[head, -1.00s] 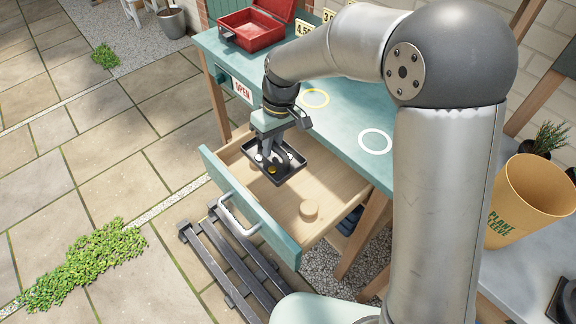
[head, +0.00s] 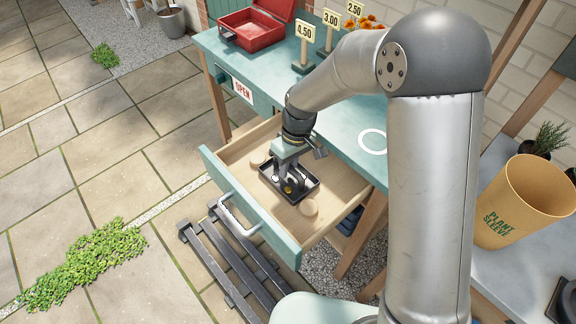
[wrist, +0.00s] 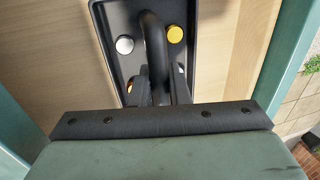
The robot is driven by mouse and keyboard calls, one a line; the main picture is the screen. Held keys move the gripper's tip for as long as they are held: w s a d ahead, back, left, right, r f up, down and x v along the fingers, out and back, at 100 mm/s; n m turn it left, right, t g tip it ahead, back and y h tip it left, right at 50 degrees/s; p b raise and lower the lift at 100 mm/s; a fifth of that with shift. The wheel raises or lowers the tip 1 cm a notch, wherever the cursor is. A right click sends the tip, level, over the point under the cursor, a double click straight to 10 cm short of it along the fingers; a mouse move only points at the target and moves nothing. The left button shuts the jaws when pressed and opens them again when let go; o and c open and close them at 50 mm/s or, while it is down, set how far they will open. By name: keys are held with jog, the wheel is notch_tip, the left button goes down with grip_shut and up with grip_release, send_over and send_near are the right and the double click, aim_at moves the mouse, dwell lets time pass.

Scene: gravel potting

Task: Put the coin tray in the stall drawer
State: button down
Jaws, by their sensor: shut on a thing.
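The coin tray (head: 312,180) is a black rectangular tray with a raised handle and a few coins. My gripper (head: 287,182) is shut on its handle, and the tray is within the open stall drawer (head: 240,217). I cannot tell whether the tray touches the drawer floor. The wrist view shows the tray (wrist: 111,18) over the pale wood, with a silver and a yellow coin beside the dark handle (wrist: 153,45). My gripper (wrist: 158,85) partly hides the tray there.
A red cash box (head: 262,36) and price signs (head: 305,32) stand on the teal counter (head: 225,48). A slatted dark rack (head: 215,258) lies below.

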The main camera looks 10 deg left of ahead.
jog(key=shift+f, duration=0.25)
jog(key=c, duration=1.4)
grip_release()
jog(key=shift+r, duration=0.1)
jog(key=v, duration=1.2)
jog(key=s+d+r+m+t+h, duration=0.1)
jog(key=s+d+r+m, duration=0.2)
jog(key=d, duration=0.5)
jog(key=s+d+r+m+t, duration=0.1)
jog(key=s+d+m, duration=0.2)
jog(key=s+d, duration=0.35)
jog(key=s+d+m, duration=0.1)
jog(key=s+d, duration=0.2)
jog(key=s+d+f+m, duration=0.1)
jog(key=s+d+m, duration=0.1)
jog(key=s+d, duration=0.1)
jog(key=s+d+f+m, duration=0.1)
jog(key=s+d, duration=0.2)
jog(key=shift+s+d+f+m, duration=0.15)
jog(key=shift+s+d+m, duration=0.05)
jog(key=shift+d+m, duration=0.2)
